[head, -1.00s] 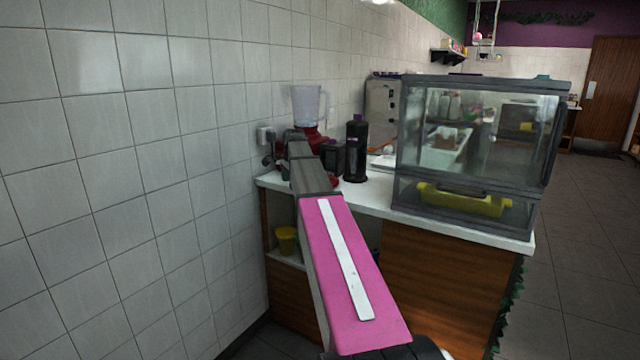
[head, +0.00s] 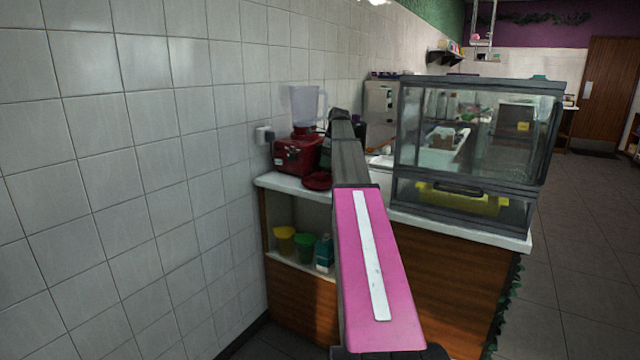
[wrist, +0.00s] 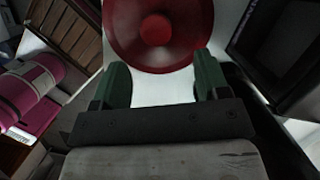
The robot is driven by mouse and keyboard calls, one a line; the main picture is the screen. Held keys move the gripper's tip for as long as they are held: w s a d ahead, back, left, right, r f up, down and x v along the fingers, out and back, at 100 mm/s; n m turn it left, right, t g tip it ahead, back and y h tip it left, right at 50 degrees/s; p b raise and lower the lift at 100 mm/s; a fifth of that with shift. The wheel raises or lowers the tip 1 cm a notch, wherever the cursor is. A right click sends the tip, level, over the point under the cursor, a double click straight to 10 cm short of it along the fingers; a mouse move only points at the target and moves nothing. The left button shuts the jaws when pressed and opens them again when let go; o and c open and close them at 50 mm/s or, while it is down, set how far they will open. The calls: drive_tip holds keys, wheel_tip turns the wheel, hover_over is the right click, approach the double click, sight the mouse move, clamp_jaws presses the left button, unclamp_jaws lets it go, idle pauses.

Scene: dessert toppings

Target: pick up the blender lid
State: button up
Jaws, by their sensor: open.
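The blender lid, a round dark red disc with a raised centre knob (wrist: 155,30), lies on the white counter and fills the top middle of the wrist view. It also shows in the head view (head: 317,181), beside the blender's red base. My gripper (wrist: 162,74) is open and empty, its two green fingers pointing toward the lid's near rim, with the lid just beyond the tips. I cannot tell the height gap. In the head view my arm hides the gripper.
The blender (head: 297,155) with its clear jug (head: 304,104) stands against the tiled wall. A glass display case (head: 470,150) takes up the counter's right part. Yellow (head: 284,240) and green (head: 305,246) tubs sit on the shelf below the white counter (head: 275,182).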

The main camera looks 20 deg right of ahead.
sight(321, 174)
drive_tip(key=shift+a+x, duration=0.2)
drive_tip(key=shift+x, duration=1.2)
drive_tip(key=shift+a+x, duration=0.2)
drive_tip(key=shift+x, duration=1.15)
drive_tip(key=shift+r, duration=0.15)
drive_tip(key=c, duration=1)
drive_tip(key=shift+c, duration=0.2)
